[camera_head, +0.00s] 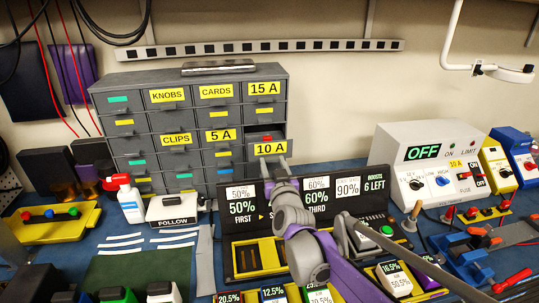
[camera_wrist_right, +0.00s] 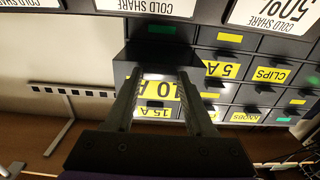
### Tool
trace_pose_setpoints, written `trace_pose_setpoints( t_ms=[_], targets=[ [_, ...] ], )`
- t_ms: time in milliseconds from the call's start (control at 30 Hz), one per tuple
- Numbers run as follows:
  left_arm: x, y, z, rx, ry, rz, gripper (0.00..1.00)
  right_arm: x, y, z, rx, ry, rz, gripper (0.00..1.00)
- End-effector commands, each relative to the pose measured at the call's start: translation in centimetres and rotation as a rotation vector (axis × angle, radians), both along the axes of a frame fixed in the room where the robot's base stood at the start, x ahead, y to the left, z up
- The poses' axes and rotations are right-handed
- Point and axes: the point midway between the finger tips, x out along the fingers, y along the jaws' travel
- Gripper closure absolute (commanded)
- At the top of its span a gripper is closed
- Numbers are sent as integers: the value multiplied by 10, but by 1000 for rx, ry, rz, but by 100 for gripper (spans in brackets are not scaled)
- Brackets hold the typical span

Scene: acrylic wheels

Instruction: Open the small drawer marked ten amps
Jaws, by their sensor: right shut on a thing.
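The small drawer marked 10 A (camera_head: 270,149) is in the right column of the grey drawer cabinet (camera_head: 134,77), below the 15 A drawer. Its front stands out from the cabinet, and a bit of its inside with something red shows above the label. My right gripper (camera_head: 277,165) is shut on the front of this drawer. In the right wrist view, which is upside down, the gripper's two fingers (camera_wrist_right: 160,82) flank the yellow 10 A label (camera_wrist_right: 161,90), and the drawer's dark body juts out. The exact grip point is hidden. My left gripper is not in view.
Other cabinet drawers, such as 5 A (camera_head: 220,135) and CLIPS (camera_head: 177,140), look shut. A black sign panel (camera_head: 240,222) stands close below the drawer. A white OFF box (camera_head: 395,150) is to the right. A spray bottle (camera_head: 130,203) is at left.

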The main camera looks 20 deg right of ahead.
Motion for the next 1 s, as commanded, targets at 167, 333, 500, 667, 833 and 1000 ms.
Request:
trace_pose_setpoints(
  t_ms=[167, 333, 500, 667, 833, 1000],
  targets=[
    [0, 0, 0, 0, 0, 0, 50, -14, 4, 0, -1, -2, 0, 100],
    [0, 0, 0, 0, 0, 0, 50, -15, 4, 0, -1, -2, -1, 100],
    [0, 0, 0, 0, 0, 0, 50, -15, 4, 0, -1, -2, -1, 38],
    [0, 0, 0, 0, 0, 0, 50, -15, 4, 0, -1, -2, 0, 15],
    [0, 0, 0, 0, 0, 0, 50, -15, 4, 0, 0, -1, 0, 15],
    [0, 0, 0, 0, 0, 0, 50, -18, 5, 0, 0, -1, 0, 15]
  ],
)
